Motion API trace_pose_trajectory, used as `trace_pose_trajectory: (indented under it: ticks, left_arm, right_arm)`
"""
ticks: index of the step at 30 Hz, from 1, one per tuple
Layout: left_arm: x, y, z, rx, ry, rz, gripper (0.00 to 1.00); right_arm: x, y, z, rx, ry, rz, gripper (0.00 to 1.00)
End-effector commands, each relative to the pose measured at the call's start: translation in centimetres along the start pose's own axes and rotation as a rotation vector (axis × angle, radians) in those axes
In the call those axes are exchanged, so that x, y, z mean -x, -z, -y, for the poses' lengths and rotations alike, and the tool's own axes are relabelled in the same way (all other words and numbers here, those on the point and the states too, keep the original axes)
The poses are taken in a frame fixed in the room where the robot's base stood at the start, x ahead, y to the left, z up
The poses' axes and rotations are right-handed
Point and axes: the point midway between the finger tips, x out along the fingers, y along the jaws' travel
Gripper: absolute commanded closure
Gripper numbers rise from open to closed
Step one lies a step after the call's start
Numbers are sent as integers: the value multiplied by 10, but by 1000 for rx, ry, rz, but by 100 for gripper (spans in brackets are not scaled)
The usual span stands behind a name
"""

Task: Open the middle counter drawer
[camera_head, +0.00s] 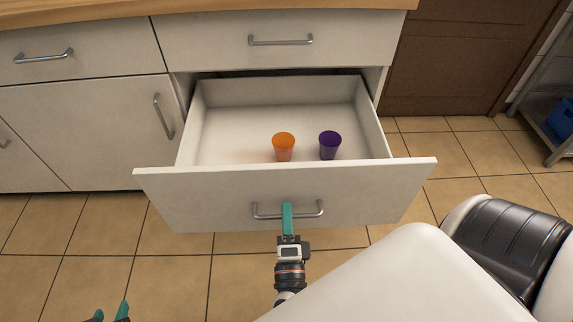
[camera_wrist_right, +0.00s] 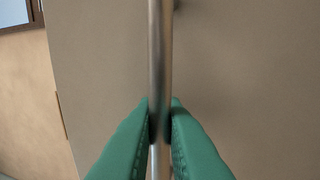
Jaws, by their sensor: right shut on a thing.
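The middle counter drawer (camera_head: 170,200) is pulled well out below the top drawer, and its inside shows. An orange cup (camera_head: 284,146) and a purple cup (camera_head: 330,144) stand in it. My right gripper (camera_head: 287,212) is at the drawer's metal bar handle (camera_head: 265,211), near the middle of the bar. In the right wrist view, the green fingers lie on both sides of the handle (camera_wrist_right: 160,60) and are shut on it. My left gripper (camera_head: 108,314) shows only its green fingertips at the bottom left, apart from each other and empty.
The closed top drawer (camera_head: 350,38) is above, under the wooden countertop (camera_head: 220,8). A closed cabinet door (camera_head: 90,130) is at the left. A metal shelf (camera_head: 540,125) with a blue bin (camera_head: 562,118) stands at the far right. The tiled floor (camera_head: 60,235) around the drawer is clear.

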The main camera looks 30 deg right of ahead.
Motion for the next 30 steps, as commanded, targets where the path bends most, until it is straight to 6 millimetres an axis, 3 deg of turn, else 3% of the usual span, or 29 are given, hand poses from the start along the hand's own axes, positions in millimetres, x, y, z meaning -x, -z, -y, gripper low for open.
trace_pose_trajectory:
  ticks: [10, 11, 14, 23, 30]
  left_arm:
    - [0, 1, 0, 0, -1, -5, 64]
    - [0, 1, 0, 0, -1, -5, 64]
    - [0, 1, 0, 0, -1, -4, 64]
    - [0, 0, 0, 0, -1, -3, 64]
    - [2, 5, -1, 1, -1, -37, 64]
  right_arm:
    - [1, 1, 0, 0, 1, -2, 100]
    - [1, 1, 0, 0, 1, -1, 88]
    - [1, 1, 0, 0, 1, -1, 72]
    - [2, 0, 0, 0, 1, -1, 72]
    - [35, 0, 1, 3, 6, -2, 72]
